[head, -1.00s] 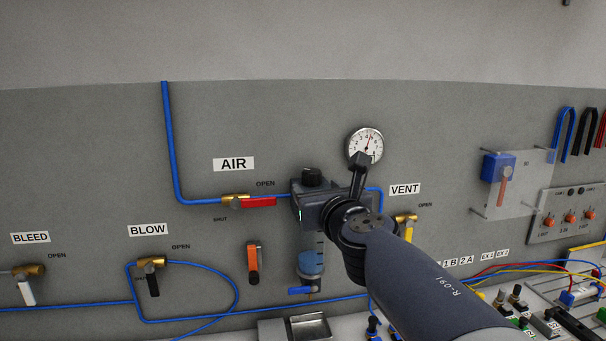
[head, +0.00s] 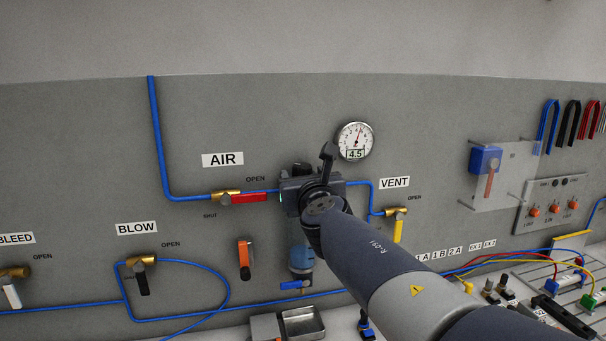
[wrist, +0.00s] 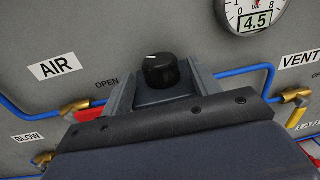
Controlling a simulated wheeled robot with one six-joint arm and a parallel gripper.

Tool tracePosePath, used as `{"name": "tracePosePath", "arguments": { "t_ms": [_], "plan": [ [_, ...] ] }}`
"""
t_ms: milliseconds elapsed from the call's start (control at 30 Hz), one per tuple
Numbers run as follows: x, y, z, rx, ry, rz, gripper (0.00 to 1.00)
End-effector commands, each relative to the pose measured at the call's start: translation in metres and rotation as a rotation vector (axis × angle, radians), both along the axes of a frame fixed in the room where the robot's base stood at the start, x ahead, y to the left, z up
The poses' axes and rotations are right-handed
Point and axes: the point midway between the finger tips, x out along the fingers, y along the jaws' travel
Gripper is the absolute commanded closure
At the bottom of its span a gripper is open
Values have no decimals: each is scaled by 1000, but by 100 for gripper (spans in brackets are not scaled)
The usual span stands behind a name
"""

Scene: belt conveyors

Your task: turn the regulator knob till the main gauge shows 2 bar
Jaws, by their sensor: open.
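The black regulator knob (wrist: 160,72), with a white mark on top, shows in the wrist view between the two grey fingers of my gripper (wrist: 161,78). The fingers stand apart on either side of it; I cannot tell whether they touch it. In the head view my gripper (head: 309,186) is at the regulator and hides most of the knob. The main gauge (head: 355,140) is round and white, and its display reads 4.5. It also shows, cut off at the top, in the wrist view (wrist: 256,14), with the same 4.5.
The red-handled AIR valve (head: 249,197) is left of the regulator. The yellow-handled VENT valve (head: 398,229) is close on the right. Blue tubing runs along the wall.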

Motion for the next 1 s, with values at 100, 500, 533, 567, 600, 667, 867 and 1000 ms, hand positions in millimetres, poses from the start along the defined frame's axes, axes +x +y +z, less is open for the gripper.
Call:
{"name": "tracePosePath", "arguments": {
  "t_ms": [100,500,533,567,600,667,867,1000],
  "plan": [
    [10,2,0,0,1,-1,42],
    [15,3,0,0,0,0,42],
    [15,3,0,0,0,0,44],
    [15,3,0,0,0,0,46],
    [15,3,0,0,0,0,50],
    [15,3,0,0,0,0,55],
    [15,3,0,0,0,0,71],
    [15,3,0,0,0,0,82]
  ]
}}
